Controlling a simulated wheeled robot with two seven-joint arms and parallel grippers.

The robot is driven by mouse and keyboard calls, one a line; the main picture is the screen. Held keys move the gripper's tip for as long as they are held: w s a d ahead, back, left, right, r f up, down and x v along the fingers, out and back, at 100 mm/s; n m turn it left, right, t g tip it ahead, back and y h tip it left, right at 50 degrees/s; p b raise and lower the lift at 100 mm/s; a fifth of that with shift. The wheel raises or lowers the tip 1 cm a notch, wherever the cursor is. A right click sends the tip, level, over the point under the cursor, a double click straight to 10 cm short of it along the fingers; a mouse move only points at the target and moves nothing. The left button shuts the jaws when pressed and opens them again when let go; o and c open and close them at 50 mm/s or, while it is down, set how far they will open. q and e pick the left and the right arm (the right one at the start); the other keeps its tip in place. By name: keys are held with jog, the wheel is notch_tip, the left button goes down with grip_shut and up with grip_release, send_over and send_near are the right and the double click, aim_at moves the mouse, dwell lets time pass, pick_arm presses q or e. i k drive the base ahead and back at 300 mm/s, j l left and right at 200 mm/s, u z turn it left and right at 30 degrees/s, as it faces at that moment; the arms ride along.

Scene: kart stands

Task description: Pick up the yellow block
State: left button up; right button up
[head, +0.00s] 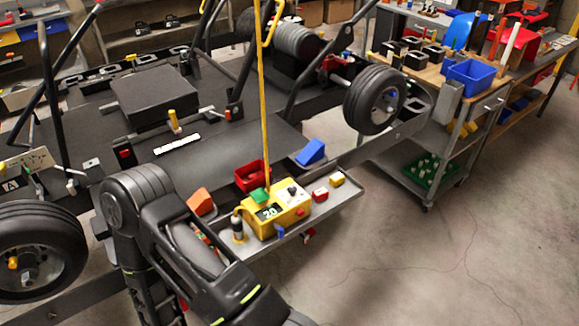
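A small yellow block (337,179) sits near the right end of a grey metal tray (343,200), beside a small red block (320,194). A larger yellow box with a display reading 20 (272,217) stands left of them on the same tray. One dark arm of mine crosses the lower left and hides the tray's left part. Its gripper is not visible, and neither is the other gripper. Nothing of mine touches the yellow block.
A red bin (250,178), a blue wedge (311,153) and an orange wedge (200,202) are around the yellow box. A yellow upright pole (262,110) rises behind it. A kart wheel (374,100) is behind the tray. Floor right of the tray is clear.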

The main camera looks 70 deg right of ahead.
aim_at(335, 180)
jog(key=z, duration=2.7)
jog(key=i+l+z, duration=0.25)
jog(key=k, duration=0.05)
